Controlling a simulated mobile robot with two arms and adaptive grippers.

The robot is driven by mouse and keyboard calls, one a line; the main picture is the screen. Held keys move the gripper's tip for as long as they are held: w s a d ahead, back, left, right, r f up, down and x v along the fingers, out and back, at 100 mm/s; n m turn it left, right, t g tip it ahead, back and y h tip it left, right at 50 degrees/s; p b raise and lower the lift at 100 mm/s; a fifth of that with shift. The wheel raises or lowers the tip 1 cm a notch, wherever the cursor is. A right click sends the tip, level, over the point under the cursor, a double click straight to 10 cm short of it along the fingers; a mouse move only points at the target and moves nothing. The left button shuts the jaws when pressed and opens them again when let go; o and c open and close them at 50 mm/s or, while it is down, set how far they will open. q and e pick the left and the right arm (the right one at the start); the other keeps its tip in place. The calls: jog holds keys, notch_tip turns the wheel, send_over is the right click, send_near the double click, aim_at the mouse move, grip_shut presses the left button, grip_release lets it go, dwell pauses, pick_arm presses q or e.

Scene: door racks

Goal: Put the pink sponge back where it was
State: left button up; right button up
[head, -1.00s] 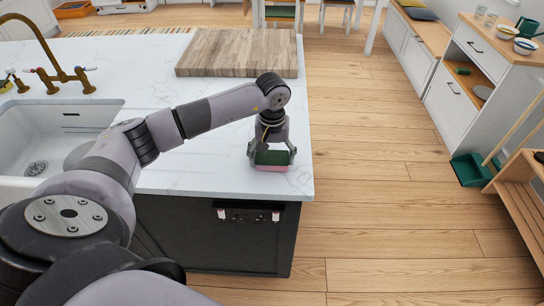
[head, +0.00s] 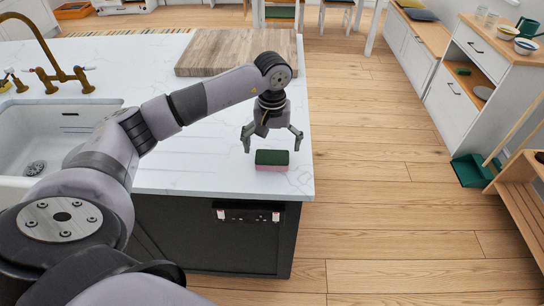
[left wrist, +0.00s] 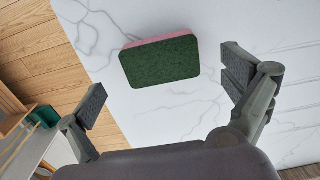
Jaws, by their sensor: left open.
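The pink sponge (head: 271,161) has a dark green top and a pink lower side. It lies green side up on the white marble counter (head: 190,155), close to the front right corner. My left gripper (head: 272,143) is open and empty, a little above and behind the sponge, apart from it. In the left wrist view the sponge (left wrist: 160,60) lies on the counter beyond the two spread fingers (left wrist: 165,95), with nothing touching it. My right gripper is not in view.
A wooden board (head: 237,52) lies at the back of the counter. A white sink (head: 45,135) with a brass tap (head: 62,75) is at the left. The counter edge drops to wooden floor, open on the right. A green dustpan (head: 472,170) stands by the right-hand cabinets.

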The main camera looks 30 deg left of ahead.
aim_at(272, 158)
pick_arm(q)
notch_tip(272, 158, up, 8)
jog(key=b, duration=0.1)
jog(key=shift+f, duration=0.15)
dwell(0.4)
